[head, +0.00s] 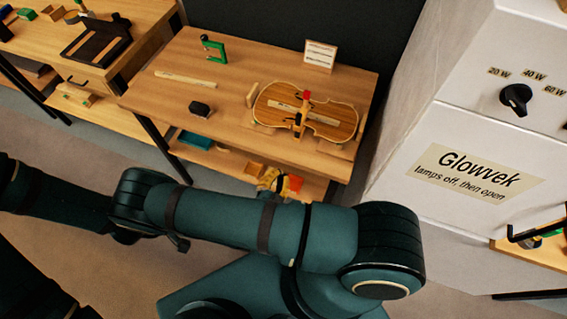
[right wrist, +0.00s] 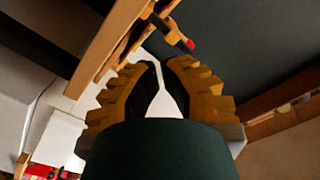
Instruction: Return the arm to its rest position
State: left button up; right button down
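My right gripper (head: 280,184) shows in the head view as yellow-orange fingers just past my teal arm, in front of the bench's front side. Its palm is mostly hidden by the arm. In the right wrist view the two ridged fingers (right wrist: 163,66) are close together with a narrow gap between them and nothing held. My teal arm (head: 250,225) lies across the lower middle of the head view. My left gripper is not in view.
The wooden bench (head: 220,120) carries a violin body (head: 330,123), a green clamp (head: 213,47), a pale strip (head: 185,79), a dark block (head: 201,109) and a small rack (head: 320,55). A white Glowvek cabinet (head: 480,125) stands right; another table (head: 45,40) stands left.

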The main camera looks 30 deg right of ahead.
jog(key=shift+s+a, duration=0.25)
jog(key=shift+a, duration=0.05)
